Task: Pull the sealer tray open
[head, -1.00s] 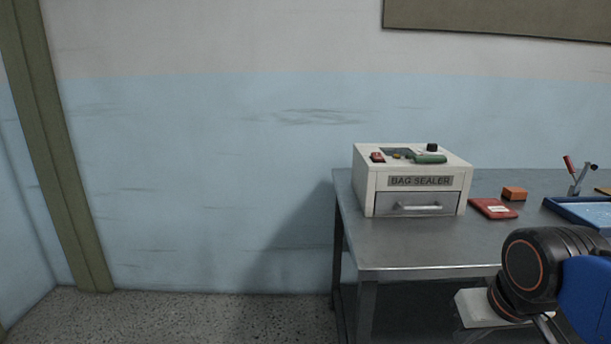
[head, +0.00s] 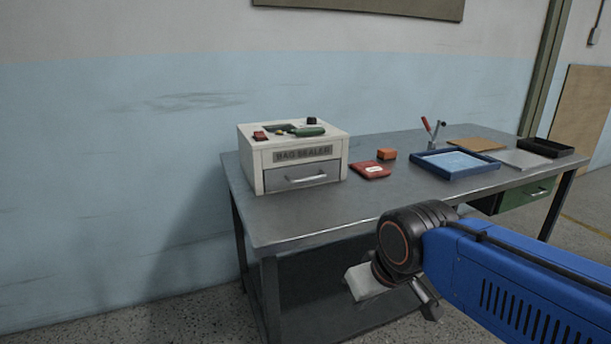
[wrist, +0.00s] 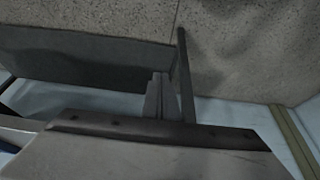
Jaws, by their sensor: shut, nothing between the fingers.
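The bag sealer (head: 258,155) is a white box on the left end of the metal table in the head view, with its label facing me. Its tray (head: 282,184) is a grey drawer front low in the box, and it looks shut, flush with the front. A pale bar handle (head: 306,178) crosses the tray front. My gripper (wrist: 158,80) is shut and empty in the wrist view, pointing toward the floor and the table's underside. It is well apart from the tray, low and to the right, in front of the table. The sealer is not in the wrist view.
The metal table (head: 330,212) has a clear front left area. Right of the sealer lie a red pouch (head: 370,170), an orange block (head: 387,154) and a blue tray (head: 490,170). A dark table leg (wrist: 186,75) stands close by my gripper in the wrist view.

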